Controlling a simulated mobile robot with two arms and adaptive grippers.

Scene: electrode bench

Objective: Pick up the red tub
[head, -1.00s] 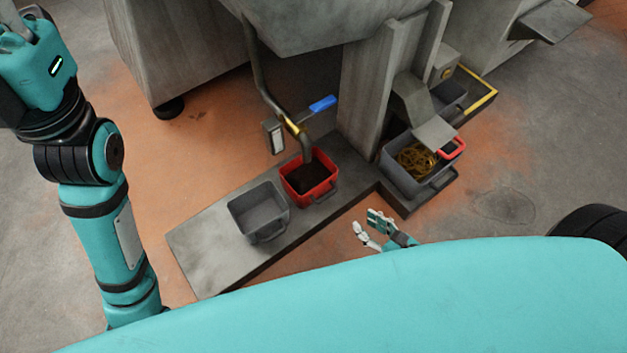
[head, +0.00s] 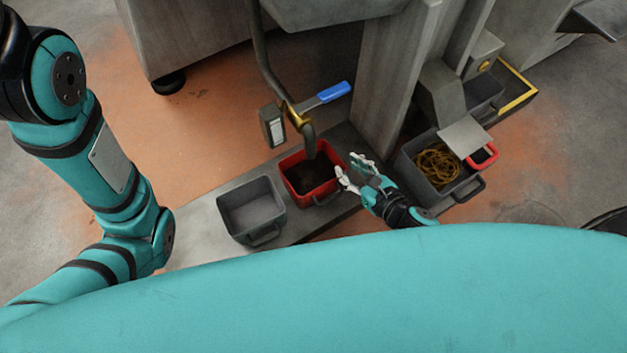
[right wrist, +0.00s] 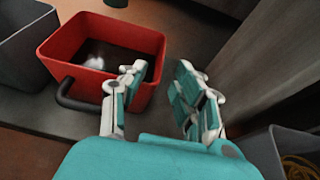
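The red tub (head: 298,187) stands on a low grey slab, under the end of a bent pipe. It holds dark contents, and its dark handle faces my side. My right gripper (head: 353,169) is open and empty, just right of the tub in the head view. In the right wrist view the tub (right wrist: 143,96) is at upper left with its handle (right wrist: 75,100) on the near side. The right gripper's fingers (right wrist: 165,88) are spread apart, the left one beside or in front of the tub's right wall; I cannot tell whether they touch. My left gripper is not in view.
A grey tub (head: 252,221) stands close left of the red one. A grey bin of brownish strands (head: 408,172) stands to the right, with a red-handled plate (head: 466,137) above it. The pipe with a blue-handled valve (head: 334,92) and a concrete post (head: 385,70) rise behind.

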